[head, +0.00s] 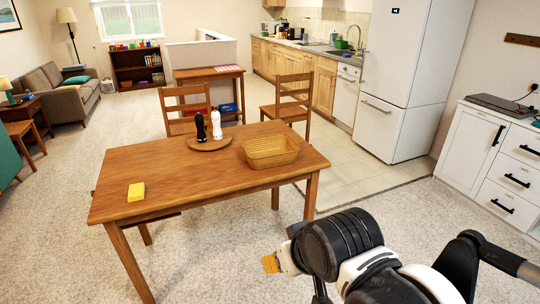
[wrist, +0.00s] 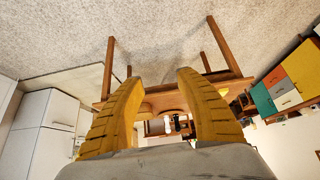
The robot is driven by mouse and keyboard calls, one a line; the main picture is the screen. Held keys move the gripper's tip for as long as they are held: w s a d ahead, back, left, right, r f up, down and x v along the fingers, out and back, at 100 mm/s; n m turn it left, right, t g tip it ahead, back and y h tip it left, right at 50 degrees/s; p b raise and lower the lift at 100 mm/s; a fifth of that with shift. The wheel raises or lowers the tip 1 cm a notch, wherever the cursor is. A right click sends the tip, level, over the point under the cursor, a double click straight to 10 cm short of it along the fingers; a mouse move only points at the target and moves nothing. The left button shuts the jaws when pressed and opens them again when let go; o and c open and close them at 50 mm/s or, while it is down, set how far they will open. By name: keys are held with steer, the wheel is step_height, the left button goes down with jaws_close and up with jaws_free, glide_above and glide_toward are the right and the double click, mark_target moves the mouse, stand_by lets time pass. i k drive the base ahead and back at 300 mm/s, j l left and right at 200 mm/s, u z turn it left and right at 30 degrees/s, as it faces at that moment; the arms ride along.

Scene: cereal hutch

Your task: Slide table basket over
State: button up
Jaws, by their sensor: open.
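A tan woven basket (head: 270,153) sits on the right part of the wooden table (head: 165,170) in the head view, close to the table's right edge. My gripper (head: 272,262) shows at the lower middle of the head view, in front of the table and apart from the basket. In the wrist view, which looks upside down, the two yellow fingers of my gripper (wrist: 160,112) are spread wide with nothing between them. The table (wrist: 175,98) shows beyond the fingers in that view. I cannot clearly make out the basket there.
A round wooden tray (head: 209,145) with a black mill (head: 200,127) and a white mill (head: 216,126) stands left of the basket. A yellow sponge-like block (head: 136,192) lies at the table's left. Chairs (head: 290,97) stand behind. The front left tabletop is mostly clear.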

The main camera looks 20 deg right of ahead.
mark_target(279, 150)
steer(key=i+l+u, duration=0.1)
steer(key=i+l, duration=0.4)
steer(key=l, duration=0.2)
steer(key=i+l+u, duration=0.15)
steer(key=i+l, duration=0.3)
steer(key=l, duration=0.3)
steer(key=i+l+u, duration=0.15)
steer(key=l, duration=0.25)
steer(key=i+l, duration=0.3)
steer(key=i+l+u, duration=0.15)
steer(key=l, duration=0.4)
steer(key=i+l, duration=0.2)
steer(key=l, duration=0.2)
steer(key=u, duration=0.05)
